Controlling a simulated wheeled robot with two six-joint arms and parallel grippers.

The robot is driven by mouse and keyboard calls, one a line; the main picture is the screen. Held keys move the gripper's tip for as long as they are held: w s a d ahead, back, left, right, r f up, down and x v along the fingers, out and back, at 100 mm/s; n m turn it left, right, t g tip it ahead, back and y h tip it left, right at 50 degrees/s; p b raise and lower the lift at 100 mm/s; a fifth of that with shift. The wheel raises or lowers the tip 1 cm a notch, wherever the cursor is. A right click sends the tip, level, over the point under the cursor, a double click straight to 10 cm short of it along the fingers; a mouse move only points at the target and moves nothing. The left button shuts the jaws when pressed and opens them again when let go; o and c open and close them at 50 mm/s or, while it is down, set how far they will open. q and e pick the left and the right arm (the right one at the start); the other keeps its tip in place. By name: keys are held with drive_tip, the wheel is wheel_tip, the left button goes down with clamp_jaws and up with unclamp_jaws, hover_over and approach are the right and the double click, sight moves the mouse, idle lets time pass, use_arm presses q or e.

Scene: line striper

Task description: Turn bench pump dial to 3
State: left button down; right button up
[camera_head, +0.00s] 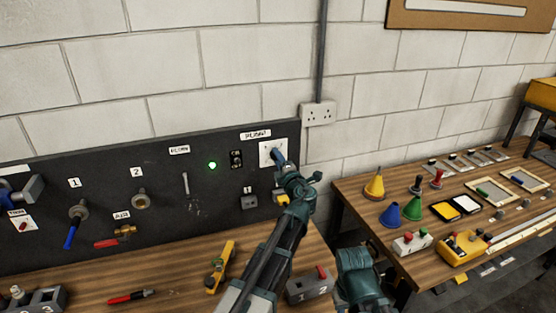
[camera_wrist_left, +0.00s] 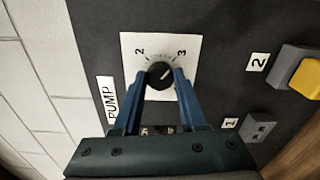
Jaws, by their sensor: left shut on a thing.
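The pump dial (camera_wrist_left: 160,75) is a round black knob on a white plate (camera_wrist_left: 130,42), which also shows on the dark wall panel in the head view (camera_head: 265,148). Its pale pointer mark slants toward the printed 3 (camera_wrist_left: 181,53); the 2 (camera_wrist_left: 140,51) is on the other side. The label PUMP (camera_wrist_left: 107,100) is beside the plate. My left gripper (camera_wrist_left: 160,79) is shut on the dial, with one blue finger on each side. In the head view my left gripper (camera_head: 279,158) covers most of the dial. My right gripper is not seen.
A lit green lamp (camera_head: 212,166) and a black switch (camera_head: 236,159) are left of the plate. A yellow button block (camera_wrist_left: 305,75) and a grey switch block (camera_wrist_left: 258,128) are nearby. A yellow tool (camera_head: 220,266) and a red-handled tool (camera_head: 130,296) lie on the bench.

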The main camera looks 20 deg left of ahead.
use_arm(q)
drive_tip(key=shift+s, duration=0.1)
drive_tip(key=shift+c, duration=2.2)
unclamp_jaws()
drive_tip(key=v, duration=1.3)
drive_tip(key=shift+s+d, duration=0.3)
